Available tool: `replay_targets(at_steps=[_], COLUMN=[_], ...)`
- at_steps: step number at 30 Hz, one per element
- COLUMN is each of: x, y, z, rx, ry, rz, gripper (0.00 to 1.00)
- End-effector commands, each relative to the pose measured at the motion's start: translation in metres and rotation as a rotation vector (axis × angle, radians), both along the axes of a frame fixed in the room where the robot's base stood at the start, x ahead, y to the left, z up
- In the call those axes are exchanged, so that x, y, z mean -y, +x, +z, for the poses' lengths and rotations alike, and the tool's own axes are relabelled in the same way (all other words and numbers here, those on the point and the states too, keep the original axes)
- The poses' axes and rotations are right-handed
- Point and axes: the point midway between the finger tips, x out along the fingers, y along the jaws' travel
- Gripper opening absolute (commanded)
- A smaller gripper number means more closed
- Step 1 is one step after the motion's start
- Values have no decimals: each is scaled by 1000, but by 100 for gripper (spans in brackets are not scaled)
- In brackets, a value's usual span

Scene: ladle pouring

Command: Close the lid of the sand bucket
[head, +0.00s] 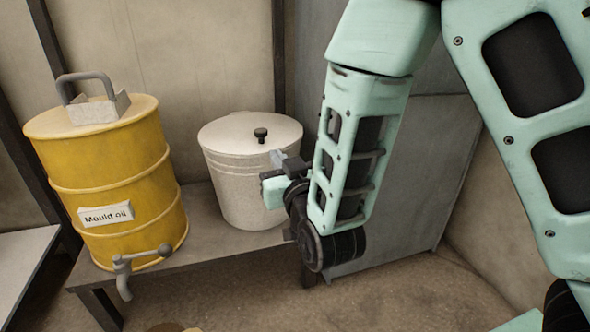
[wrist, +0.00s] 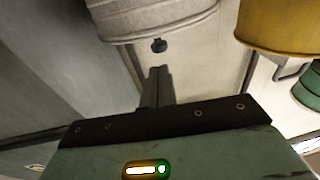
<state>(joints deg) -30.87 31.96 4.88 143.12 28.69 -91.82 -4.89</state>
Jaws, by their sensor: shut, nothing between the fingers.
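The sand bucket (head: 240,190) is a pale, ribbed metal pail standing on a bench beside the yellow drum. Its round pale lid (head: 228,132) lies flat across the top and covers the mouth, with a black knob (head: 261,134) standing up from it. My gripper (head: 277,157) is at the right side of the bucket, near the rim, with its fingers shut and empty. In the wrist view, which looks upside down, the gripper (wrist: 157,72) points toward the knob (wrist: 158,45) and the bucket (wrist: 150,18). A gap shows between fingertips and knob.
A yellow drum (head: 115,185) labelled "Mould oil" with a tap (head: 125,268) stands left of the bucket on the bench (head: 215,245). A grey panel (head: 420,180) stands behind my arm on the right. A wall is close behind the bucket.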

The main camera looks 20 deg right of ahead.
Motion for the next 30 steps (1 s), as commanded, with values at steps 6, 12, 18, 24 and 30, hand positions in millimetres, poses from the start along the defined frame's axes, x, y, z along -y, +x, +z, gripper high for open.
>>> replay_targets(at_steps=[6, 12, 18, 24, 30], x=[2, 3, 5, 4, 6], y=[-21, -36, -49, -66, -79], z=[7, 8, 7, 3, 1], rx=[2, 8, 12, 15, 14], ry=[-1, 2, 5, 1, 2], rz=[-1, -2, -4, 4, 0], gripper=[0, 0, 0, 0, 0])
